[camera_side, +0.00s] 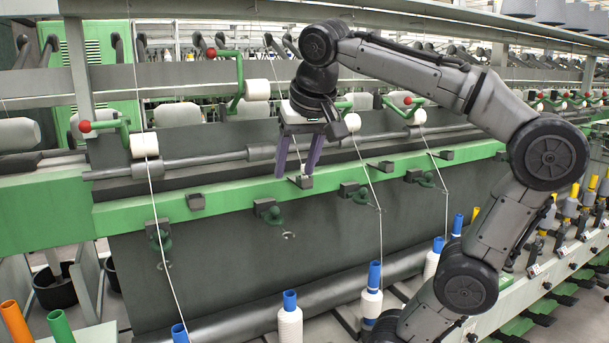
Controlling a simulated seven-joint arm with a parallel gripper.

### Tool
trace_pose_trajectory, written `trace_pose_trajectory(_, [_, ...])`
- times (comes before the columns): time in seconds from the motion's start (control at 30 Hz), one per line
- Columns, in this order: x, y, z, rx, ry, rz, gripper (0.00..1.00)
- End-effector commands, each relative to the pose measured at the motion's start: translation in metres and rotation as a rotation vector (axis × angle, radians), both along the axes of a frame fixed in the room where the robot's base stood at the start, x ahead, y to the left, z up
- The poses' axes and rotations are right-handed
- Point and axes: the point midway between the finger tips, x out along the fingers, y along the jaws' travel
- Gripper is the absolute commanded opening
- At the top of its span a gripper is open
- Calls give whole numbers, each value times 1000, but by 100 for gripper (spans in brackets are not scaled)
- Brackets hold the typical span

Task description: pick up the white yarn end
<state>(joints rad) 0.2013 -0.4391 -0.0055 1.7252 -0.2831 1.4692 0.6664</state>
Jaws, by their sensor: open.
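My gripper (294,174) points down in front of the green rail, with its two purple fingers apart. A small white bit, which looks like the white yarn end (303,171), shows between the fingers close to the right fingertip, just above a small dark block on the rail. It is too small to tell whether a finger touches it. The fingers and hand hide part of the area behind them.
White yarns (157,220) run down from white rollers (144,145) on both sides of my gripper. Red-knobbed green levers (240,80) stand nearby. A green rail (235,196) carries small dark blocks. White bobbins with blue tops (290,320) stand below.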

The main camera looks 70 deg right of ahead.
Motion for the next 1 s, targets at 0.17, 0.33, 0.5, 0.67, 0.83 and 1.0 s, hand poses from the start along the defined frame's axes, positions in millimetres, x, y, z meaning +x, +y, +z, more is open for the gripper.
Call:
trace_pose_trajectory(0.17, [15, -53, 50, -26, -22, -293, 57])
trace_pose_trajectory(0.33, [27, -98, 69, -52, -24, -442, 57])
trace_pose_trajectory(0.5, [30, -117, 57, -46, 7, -489, 57])
trace_pose_trajectory(0.67, [30, -127, 38, -45, 9, -492, 57])
trace_pose_trajectory(0.83, [33, -143, 9, -45, 9, -491, 57])
trace_pose_trajectory(1.0, [36, -154, -9, -45, 7, -488, 57])
